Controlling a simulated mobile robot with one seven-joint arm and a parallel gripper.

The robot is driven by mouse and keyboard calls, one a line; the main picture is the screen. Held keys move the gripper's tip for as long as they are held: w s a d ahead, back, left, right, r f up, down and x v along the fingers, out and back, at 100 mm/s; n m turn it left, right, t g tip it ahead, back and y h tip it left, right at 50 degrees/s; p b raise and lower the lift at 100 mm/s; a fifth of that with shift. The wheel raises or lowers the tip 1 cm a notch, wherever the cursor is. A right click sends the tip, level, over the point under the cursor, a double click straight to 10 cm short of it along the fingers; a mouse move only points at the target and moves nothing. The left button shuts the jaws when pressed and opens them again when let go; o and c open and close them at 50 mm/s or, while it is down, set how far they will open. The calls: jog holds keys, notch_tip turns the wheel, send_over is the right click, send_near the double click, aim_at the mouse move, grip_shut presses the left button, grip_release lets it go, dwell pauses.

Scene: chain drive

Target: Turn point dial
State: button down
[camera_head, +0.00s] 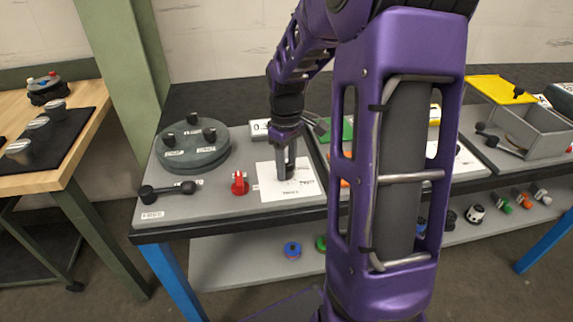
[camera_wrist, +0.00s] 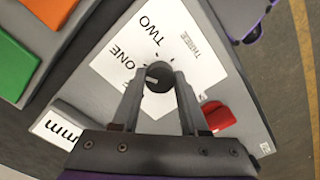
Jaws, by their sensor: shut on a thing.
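The point dial (camera_wrist: 158,78) is a small dark round knob on a white card (camera_wrist: 190,62) marked ONE, TWO and THREE. A light pointer mark shows on its top in the wrist view. My gripper (camera_wrist: 157,80) points down over the card, with its two fingers on opposite sides of the dial and shut on it. In the head view my gripper (camera_head: 286,172) stands over the card (camera_head: 268,190) and hides part of the dial.
A red part (camera_head: 239,183) stands just left of the card. A grey round plate with black knobs (camera_head: 192,150) and a black handle (camera_head: 168,191) lie farther left. A display box (camera_head: 259,129) stands behind. Green and orange blocks (camera_wrist: 14,66) are nearby.

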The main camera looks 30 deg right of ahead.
aim_at(287, 167)
jog(key=m+p, duration=0.1)
jog(key=m, duration=0.5)
jog(key=shift+r, duration=0.1)
jog(key=m+p, duration=0.1)
jog(key=m, duration=0.4)
dwell(0.3)
jog(key=shift+m, duration=0.4)
jog(key=shift+c, duration=2.2)
grip_release()
notch_tip(287, 167, up, 17)
jog(key=p, duration=0.2)
jog(key=shift+r+p, duration=0.15)
jog(key=shift+p, duration=0.15)
